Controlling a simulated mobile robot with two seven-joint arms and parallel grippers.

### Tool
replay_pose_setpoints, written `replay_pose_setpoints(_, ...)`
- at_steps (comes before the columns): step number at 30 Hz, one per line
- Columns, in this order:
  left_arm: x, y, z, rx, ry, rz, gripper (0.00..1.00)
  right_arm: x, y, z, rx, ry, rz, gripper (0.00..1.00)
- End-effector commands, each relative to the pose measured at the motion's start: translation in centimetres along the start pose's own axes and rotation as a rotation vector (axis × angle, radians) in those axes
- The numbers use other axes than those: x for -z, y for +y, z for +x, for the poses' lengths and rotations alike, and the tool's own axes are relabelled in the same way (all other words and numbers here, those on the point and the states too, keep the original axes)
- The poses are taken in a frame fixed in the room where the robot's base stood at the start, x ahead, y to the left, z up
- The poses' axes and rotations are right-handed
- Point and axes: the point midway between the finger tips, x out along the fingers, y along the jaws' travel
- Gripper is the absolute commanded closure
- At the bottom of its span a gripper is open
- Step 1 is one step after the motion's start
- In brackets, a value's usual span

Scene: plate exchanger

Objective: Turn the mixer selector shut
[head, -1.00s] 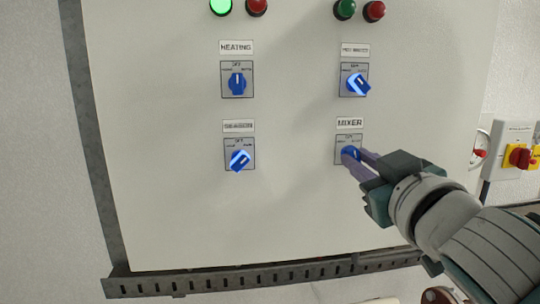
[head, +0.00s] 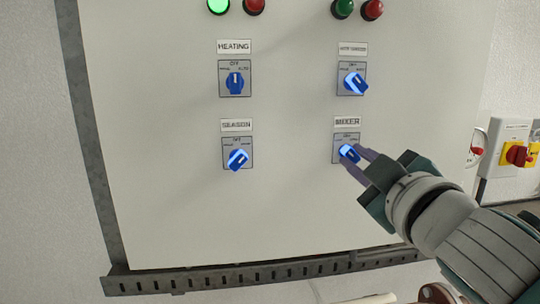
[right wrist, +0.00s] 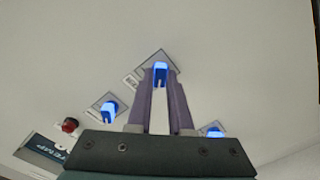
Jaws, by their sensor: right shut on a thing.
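The mixer selector (head: 348,153) is a blue knob on a grey square plate under the MIXER label (head: 347,121), at the lower right of the cabinet in the head view. My right gripper (head: 358,157) reaches in from the right, with its purple fingers shut on the knob. In the right wrist view, the knob (right wrist: 161,70) sits between the fingertips (right wrist: 160,76). In the head view the knob is tilted off upright, its pale mark towards the upper left. The fingers hide part of the knob and plate. My left gripper is not in view.
The heating selector (head: 235,83) points up. The season selector (head: 238,159) and the upper right selector (head: 355,82) are tilted. A green lamp (head: 218,5) is lit at the top. A red and yellow switch (head: 517,154) is on the right wall. A slotted metal rail (head: 250,275) runs below.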

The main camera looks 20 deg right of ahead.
Motion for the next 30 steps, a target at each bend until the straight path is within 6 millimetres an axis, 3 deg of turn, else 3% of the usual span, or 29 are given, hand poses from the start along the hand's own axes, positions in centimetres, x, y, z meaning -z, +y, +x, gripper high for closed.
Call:
replay_pose_setpoints(8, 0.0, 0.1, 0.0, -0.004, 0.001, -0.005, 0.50, 0.0, 0.0, 0.0, 0.000, 0.002, -0.005, 1.00)
replay_pose_setpoints(9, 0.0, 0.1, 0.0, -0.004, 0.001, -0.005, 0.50, 0.0, 0.0, 0.0, 0.000, 0.002, -0.005, 0.78)
replay_pose_setpoints(16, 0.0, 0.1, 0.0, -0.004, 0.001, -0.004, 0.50, 0.0, 0.0, 0.0, 0.000, 0.001, -0.003, 0.52)
replay_pose_setpoints(25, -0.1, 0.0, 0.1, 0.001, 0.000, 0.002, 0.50, 0.0, -0.1, -0.2, 0.000, 0.000, -0.002, 0.51)
replay_pose_setpoints(30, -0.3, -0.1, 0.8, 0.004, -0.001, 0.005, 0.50, -0.2, -0.3, -2.0, 0.002, 0.001, -0.002, 0.51)
